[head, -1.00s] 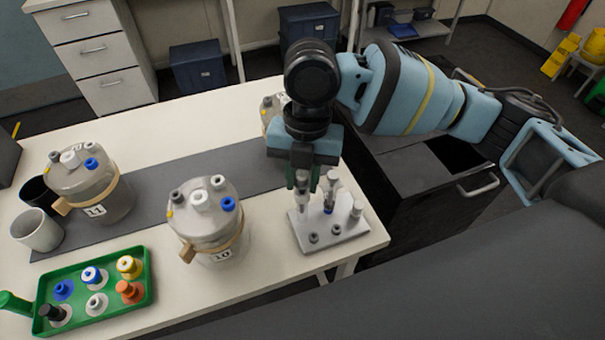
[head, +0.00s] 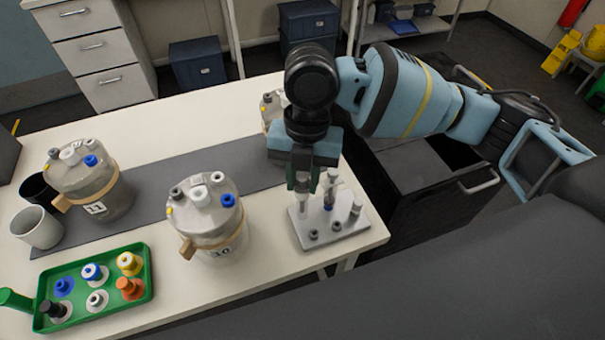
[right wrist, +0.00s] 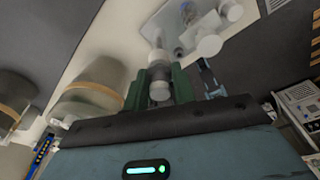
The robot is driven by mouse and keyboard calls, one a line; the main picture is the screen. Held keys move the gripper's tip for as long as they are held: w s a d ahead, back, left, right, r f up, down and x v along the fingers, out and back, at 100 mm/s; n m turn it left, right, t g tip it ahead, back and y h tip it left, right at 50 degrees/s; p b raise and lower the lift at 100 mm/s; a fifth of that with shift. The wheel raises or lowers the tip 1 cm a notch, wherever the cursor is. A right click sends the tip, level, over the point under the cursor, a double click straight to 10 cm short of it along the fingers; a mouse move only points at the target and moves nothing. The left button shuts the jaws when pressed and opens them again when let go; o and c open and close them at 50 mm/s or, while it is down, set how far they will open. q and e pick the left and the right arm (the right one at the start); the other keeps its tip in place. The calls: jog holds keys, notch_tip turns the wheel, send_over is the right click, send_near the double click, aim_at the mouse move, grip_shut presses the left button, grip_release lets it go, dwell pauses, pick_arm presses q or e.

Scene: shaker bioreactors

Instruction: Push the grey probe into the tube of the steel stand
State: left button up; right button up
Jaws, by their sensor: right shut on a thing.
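The steel stand (head: 324,237) is a pale metal plate with short pegs and upright tubes, near the table's right corner. My right gripper (head: 303,188) points down over its back left part. Its green fingers are shut on the grey probe, seen end-on between them in the right wrist view (right wrist: 160,82). In the head view the fingers mostly hide the probe, and a pale upright piece shows just below them. I cannot tell how deep the probe sits in the tube. The stand also shows blurred in the right wrist view (right wrist: 160,17). My left gripper is not in view.
Bioreactor 10 (head: 222,240) stands left of the stand, bioreactor 11 (head: 108,196) farther left. A third vessel (head: 270,105) is partly hidden behind my right gripper. A green tray (head: 145,290) of coloured caps and two cups (head: 38,232) are at left. The grey mat's middle is clear.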

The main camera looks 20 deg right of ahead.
jog(key=shift+f, duration=0.55)
dwell(0.8)
jog(key=o, duration=1.1)
jog(key=shift+w+d+r, duration=0.1)
jog(key=shift+w+r, duration=0.05)
jog(key=shift+r, duration=1.15)
jog(key=shift+w+d+r, duration=0.15)
jog(key=shift+r, duration=1.15)
jog(key=shift+w+d+r, duration=0.1)
jog(key=shift+w+r, duration=0.05)
jog(key=shift+r, duration=1.15)
jog(key=shift+f, duration=0.1)
